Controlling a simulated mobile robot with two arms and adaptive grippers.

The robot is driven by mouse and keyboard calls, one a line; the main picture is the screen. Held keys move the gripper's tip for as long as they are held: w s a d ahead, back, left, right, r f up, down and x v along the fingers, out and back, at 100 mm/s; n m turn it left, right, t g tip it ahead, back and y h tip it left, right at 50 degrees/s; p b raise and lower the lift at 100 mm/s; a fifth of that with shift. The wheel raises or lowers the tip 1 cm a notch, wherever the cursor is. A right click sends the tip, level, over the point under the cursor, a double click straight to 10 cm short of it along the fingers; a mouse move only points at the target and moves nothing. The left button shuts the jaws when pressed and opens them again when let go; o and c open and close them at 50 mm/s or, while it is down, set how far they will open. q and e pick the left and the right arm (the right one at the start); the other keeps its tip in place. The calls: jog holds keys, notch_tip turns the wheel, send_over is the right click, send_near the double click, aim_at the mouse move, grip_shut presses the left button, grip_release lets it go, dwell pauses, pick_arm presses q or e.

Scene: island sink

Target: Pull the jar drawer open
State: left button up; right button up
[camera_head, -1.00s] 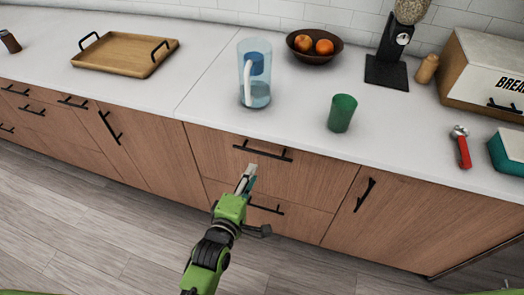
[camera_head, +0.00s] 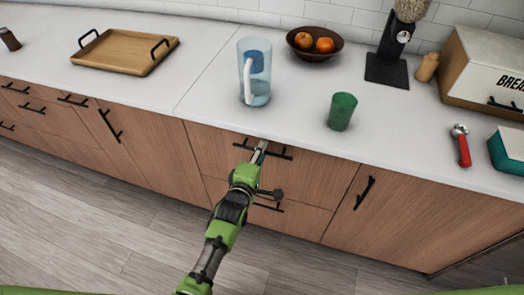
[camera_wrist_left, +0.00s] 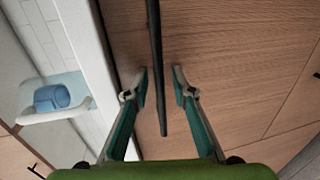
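The upper wood drawer (camera_head: 315,175) below the counter, under the pitcher, has a black bar handle (camera_head: 281,155) and looks closed, flush with the cabinet. I cannot tell from its front whether it is the jar drawer. My left gripper (camera_head: 262,146) is at the middle of this handle and hides part of it. In the left wrist view its two fingers (camera_wrist_left: 160,74) are apart, one on each side of the black handle (camera_wrist_left: 157,60), with gaps visible between bar and fingertips. My right gripper is not in view.
A clear blue pitcher (camera_head: 254,75) and a green cup (camera_head: 342,111) stand on the counter above the drawer. A lower drawer handle (camera_head: 268,206) is just below my gripper. A cabinet door handle (camera_head: 364,193) is to the right. The floor in front is clear.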

pick_arm(q)
grip_shut()
jog(key=f+p+v, duration=0.2)
jog(key=p+v, duration=0.2)
jog(key=v, duration=0.9)
jog(key=s+f+p+v, duration=0.1)
jog(key=f+p+v, duration=0.2)
jog(key=v, duration=1)
jog(key=shift+s+a+p, duration=0.3)
jog(key=shift+s+p, duration=0.05)
jog(key=shift+p, duration=0.55)
jog(key=shift+f, duration=0.1)
